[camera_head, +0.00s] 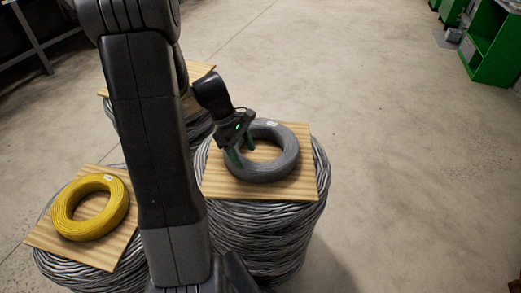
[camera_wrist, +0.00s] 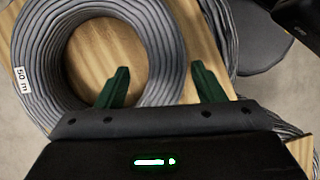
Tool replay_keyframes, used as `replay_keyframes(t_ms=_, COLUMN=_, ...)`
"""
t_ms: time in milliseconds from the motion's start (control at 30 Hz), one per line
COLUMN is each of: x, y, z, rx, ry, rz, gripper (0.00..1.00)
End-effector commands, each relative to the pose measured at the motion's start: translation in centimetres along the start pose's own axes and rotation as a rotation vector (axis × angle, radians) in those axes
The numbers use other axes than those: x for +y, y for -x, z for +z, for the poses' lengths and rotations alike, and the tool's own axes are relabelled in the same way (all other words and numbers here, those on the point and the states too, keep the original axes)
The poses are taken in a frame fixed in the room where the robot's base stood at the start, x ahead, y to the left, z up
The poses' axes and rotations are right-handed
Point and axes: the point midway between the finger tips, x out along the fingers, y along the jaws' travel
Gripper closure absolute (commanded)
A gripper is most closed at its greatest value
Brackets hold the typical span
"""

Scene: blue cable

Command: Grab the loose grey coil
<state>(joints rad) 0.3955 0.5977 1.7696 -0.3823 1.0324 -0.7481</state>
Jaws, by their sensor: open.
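The loose grey coil (camera_head: 278,166) lies flat on a square wooden board (camera_head: 298,189) on top of a large drum of grey cable. In the wrist view the grey coil (camera_wrist: 38,45) fills the upper left and bears a white "50 m" label. My gripper (camera_head: 238,158) is at the coil's left side, with its green fingers apart. In the wrist view my gripper (camera_wrist: 158,85) has its left finger over the coil's hole and its right finger beyond the coil's outer edge. The ring's right section lies between them. I cannot tell whether the fingers touch it.
A yellow coil (camera_head: 62,212) lies on another board-topped drum at the lower left. A third board (camera_head: 200,71) on a drum stands behind my arm. A green shelf unit (camera_head: 488,45) is at the far right. The concrete floor on the right is clear.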

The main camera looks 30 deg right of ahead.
Motion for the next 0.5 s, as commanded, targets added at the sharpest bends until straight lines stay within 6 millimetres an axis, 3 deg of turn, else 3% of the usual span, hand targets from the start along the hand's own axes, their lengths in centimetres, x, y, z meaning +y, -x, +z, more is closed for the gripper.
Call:
replay_keyframes(t_ms=267, x=-0.2, y=-2.4, z=-0.1, rx=-0.001, ry=0.001, rz=-0.003, gripper=0.38)
replay_keyframes(t_ms=500, x=-0.5, y=-5.9, z=-0.4, rx=-0.001, ry=0.001, rz=-0.003, gripper=0.38)
